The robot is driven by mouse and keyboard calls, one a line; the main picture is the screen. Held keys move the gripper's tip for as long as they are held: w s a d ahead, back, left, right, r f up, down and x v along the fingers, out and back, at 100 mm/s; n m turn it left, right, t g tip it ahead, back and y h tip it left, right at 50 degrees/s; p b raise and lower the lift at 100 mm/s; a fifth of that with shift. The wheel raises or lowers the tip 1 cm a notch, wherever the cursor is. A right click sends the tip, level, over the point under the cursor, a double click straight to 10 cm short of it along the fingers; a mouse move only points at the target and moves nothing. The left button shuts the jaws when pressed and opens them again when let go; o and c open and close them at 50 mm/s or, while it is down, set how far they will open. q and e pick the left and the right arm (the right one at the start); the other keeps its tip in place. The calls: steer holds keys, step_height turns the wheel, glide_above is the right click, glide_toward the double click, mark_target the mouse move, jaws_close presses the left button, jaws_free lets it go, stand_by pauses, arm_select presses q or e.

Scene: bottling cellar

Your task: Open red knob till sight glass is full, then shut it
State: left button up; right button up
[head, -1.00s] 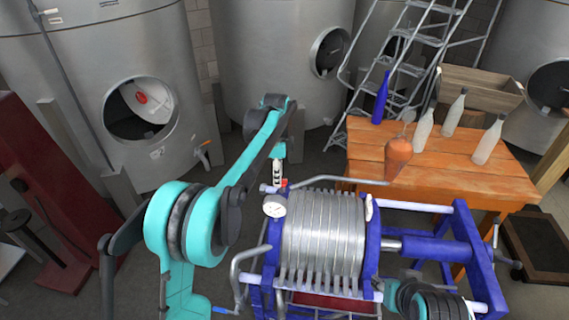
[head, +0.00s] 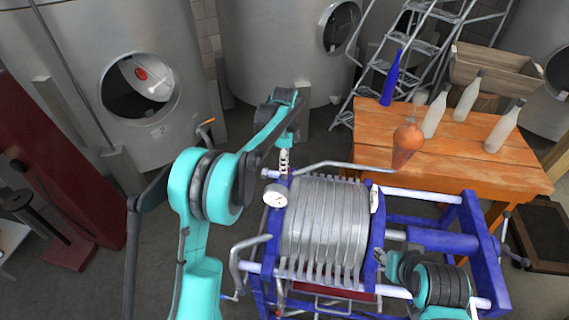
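The red knob is hidden behind my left arm and gripper in this view. My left gripper (head: 282,138) points down at the top of the sight glass area, and its fingers are mostly hidden by the arm.
The filter press has metal plates (head: 325,230), a blue frame (head: 480,250) and a round gauge (head: 275,196). Steel tanks stand behind.

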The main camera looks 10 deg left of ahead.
arm_select(q)
steer(key=shift+f, duration=0.35)
jaws_close()
